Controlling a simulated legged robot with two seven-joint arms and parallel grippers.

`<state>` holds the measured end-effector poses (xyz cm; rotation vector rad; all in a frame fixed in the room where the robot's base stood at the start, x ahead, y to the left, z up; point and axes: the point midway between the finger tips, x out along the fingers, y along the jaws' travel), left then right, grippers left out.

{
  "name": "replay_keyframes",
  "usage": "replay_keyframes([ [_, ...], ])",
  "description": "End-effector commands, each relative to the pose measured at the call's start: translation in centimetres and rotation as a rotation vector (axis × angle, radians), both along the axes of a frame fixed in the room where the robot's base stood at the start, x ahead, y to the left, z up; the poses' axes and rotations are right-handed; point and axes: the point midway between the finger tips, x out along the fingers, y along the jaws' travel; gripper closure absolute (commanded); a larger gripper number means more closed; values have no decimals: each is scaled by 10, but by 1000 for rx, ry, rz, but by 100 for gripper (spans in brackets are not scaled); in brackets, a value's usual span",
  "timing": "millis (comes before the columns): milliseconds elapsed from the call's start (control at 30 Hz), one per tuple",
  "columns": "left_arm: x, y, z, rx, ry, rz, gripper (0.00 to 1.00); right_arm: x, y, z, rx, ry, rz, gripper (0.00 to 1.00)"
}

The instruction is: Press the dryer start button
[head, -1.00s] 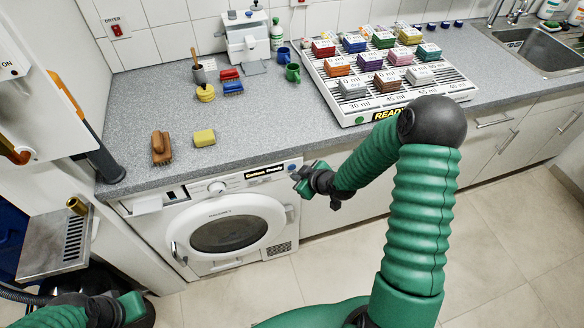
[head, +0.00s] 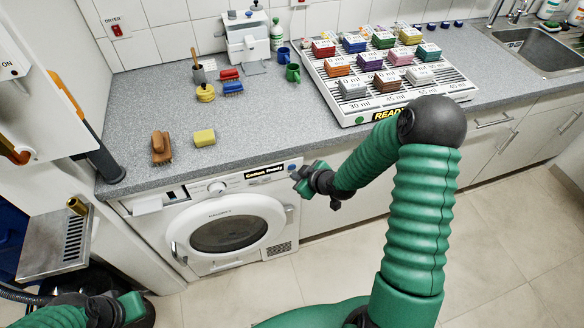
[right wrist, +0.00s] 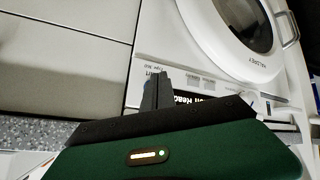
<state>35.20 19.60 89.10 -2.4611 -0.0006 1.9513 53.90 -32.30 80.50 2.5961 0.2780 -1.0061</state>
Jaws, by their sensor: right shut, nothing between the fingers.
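The white dryer (head: 270,222) stands under the counter, with its round door closed. Its display (head: 264,172) reads "Cotton Ready" in the head view. A small blue round button (head: 292,167) sits at the right end of the panel. My right gripper (head: 297,179) is shut and empty, with its tips just below and close to that button. In the right wrist view the shut fingers (right wrist: 158,80) stand in front of the panel beside the display (right wrist: 192,101) and partly hide the button area. I cannot tell whether they touch it. My left gripper (head: 132,308) is low at the left, its jaws unclear.
A red wall switch labelled DRYER (head: 117,28) is at the back left. The floor (head: 330,275) before the dryer is clear.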

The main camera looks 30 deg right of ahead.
Motion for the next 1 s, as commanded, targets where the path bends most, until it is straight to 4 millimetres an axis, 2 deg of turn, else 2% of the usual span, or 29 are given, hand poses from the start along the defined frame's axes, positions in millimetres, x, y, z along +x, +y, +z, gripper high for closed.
replay_keyframes([
  [200, 0, 0, 3, 0, 0, 0, 100, 7, -1, 2, -1, 0, 1, 100],
  [1000, 0, 0, 3, 0, 0, 0, 100, 12, -2, 2, 1, 0, 1, 100],
])
